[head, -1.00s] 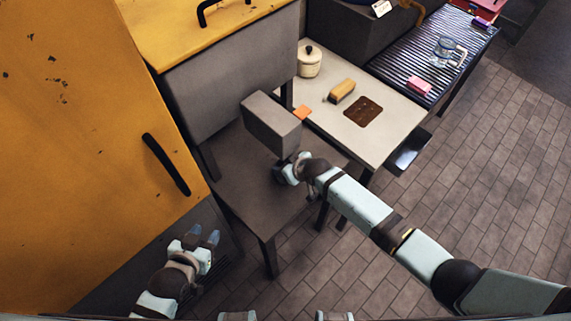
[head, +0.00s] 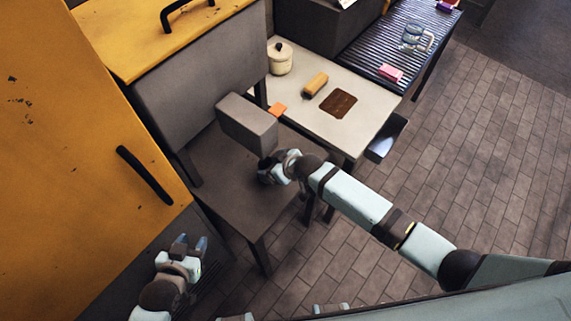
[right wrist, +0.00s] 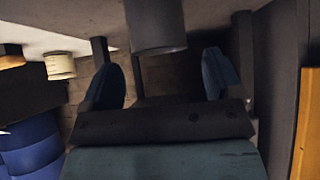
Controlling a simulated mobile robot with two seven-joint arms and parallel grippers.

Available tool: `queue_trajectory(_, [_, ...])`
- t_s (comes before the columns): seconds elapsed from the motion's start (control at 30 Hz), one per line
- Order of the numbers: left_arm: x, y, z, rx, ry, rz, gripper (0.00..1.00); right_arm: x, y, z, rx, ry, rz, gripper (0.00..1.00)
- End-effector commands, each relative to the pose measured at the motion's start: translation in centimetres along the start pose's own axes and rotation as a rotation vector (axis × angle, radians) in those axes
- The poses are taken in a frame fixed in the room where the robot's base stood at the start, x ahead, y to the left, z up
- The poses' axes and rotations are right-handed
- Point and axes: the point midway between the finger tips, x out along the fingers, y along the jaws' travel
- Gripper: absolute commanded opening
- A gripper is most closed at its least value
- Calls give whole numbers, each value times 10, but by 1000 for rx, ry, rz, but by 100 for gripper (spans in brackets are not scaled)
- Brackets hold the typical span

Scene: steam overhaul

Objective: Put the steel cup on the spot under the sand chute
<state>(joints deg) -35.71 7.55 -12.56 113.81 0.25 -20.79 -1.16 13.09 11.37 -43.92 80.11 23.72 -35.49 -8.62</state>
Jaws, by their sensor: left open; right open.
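The sand chute (head: 247,122) is a grey box that juts from a grey cabinet above a dark grey bench (head: 222,188). My right gripper (head: 265,170) is low over the bench, just below and in front of the chute. In the right wrist view, which looks upside down, a grey cylinder, likely the steel cup (right wrist: 156,24), shows between the open fingers (right wrist: 163,80) and seems to stand beyond their tips. I cannot tell its exact distance. The cup and the spot are hidden in the head view. My left gripper (head: 190,243) is open and empty at lower left.
A pale table (head: 372,115) behind holds a lidded cream pot (head: 280,58), a yellowish block (head: 315,84), an orange piece (head: 277,110) and a brown mat (head: 339,103). A yellow cabinet (head: 80,130) bounds the left. Tiled floor (head: 460,190) is open at right.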

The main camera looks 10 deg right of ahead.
Motion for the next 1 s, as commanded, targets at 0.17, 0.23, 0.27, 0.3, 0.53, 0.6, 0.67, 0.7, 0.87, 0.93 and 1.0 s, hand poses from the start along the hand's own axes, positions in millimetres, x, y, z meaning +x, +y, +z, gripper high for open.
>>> queue_trajectory(0.17, [1,0,1,0,0,0,43,-40,0,1,-2,1,1,86])
queue_trajectory(0.23, [1,0,2,0,-1,0,43,-52,0,1,-2,-1,1,86])
queue_trajectory(0.27, [1,0,2,0,-1,0,43,-57,0,1,-2,1,1,86])
queue_trajectory(0.3, [1,0,2,0,-1,0,43,-62,0,1,-2,1,1,86])
queue_trajectory(0.53, [2,0,2,0,-1,0,43,-77,0,0,0,0,1,86])
queue_trajectory(0.6, [2,0,2,0,-1,0,43,-77,0,0,0,0,1,86])
queue_trajectory(0.67, [2,0,2,0,-1,0,43,-78,0,0,2,1,1,86])
queue_trajectory(0.7, [2,0,2,0,0,0,43,-78,-2,2,6,4,1,86])
queue_trajectory(0.87, [2,0,1,0,1,0,43,-88,-15,17,64,45,21,86])
queue_trajectory(0.93, [2,0,1,0,2,0,43,-98,-21,30,107,75,46,86])
queue_trajectory(1.0, [3,0,0,1,2,0,43,-110,-26,44,153,105,80,86])
